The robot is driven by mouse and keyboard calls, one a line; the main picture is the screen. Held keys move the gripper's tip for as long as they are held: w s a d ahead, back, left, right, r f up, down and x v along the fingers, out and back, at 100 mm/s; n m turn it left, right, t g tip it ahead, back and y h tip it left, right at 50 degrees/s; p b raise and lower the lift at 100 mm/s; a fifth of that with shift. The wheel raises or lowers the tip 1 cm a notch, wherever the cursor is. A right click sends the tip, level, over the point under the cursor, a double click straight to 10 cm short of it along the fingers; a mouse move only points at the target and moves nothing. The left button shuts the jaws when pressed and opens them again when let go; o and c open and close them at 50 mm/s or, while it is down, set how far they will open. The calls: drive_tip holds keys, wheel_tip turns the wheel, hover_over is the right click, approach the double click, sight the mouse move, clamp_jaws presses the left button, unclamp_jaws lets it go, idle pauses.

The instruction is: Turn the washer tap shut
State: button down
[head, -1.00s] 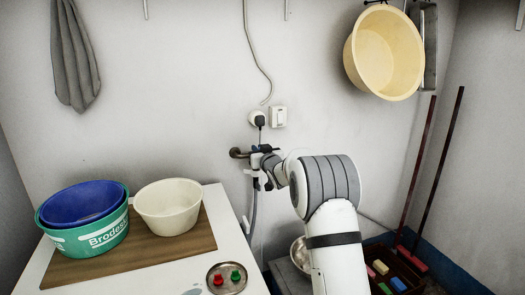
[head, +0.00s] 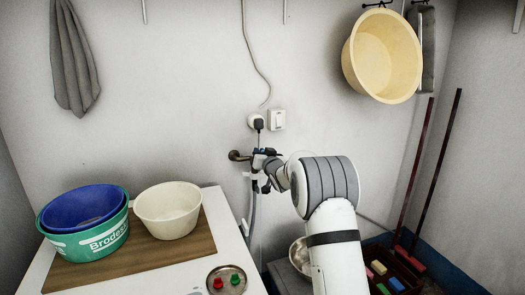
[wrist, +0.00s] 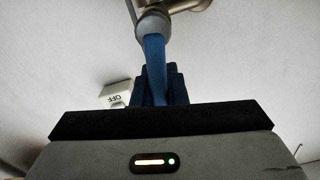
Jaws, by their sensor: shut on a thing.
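The washer tap sticks out from the back wall on a brass pipe (head: 237,155) in the head view. In the wrist view its metal body (wrist: 153,24) is at the top, and a blue lever handle (wrist: 155,60) runs from it down toward my gripper (wrist: 172,88). The dark fingers are closed around the lower end of the handle. In the head view my gripper (head: 262,156) is at the tap, and my wrist hides part of it. A grey hose (head: 252,212) hangs below the tap.
A plugged socket (head: 256,122) and a switch (head: 277,120) sit above the tap. The white worktop (head: 215,212) with a blue tub (head: 82,207) and cream tub (head: 168,209) stands left.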

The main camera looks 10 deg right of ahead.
drive_tip(key=d+f+m+p, duration=0.4)
drive_tip(key=f+m+p, duration=0.1)
drive_tip(key=m, duration=1)
drive_tip(key=shift+w+d, duration=0.15)
drive_tip(key=shift+w, duration=0.25)
drive_tip(key=shift+f+m, duration=0.1)
drive_tip(key=shift+m, duration=0.2)
drive_tip(key=c, duration=1.4)
unclamp_jaws()
drive_tip(key=shift+c, duration=0.2)
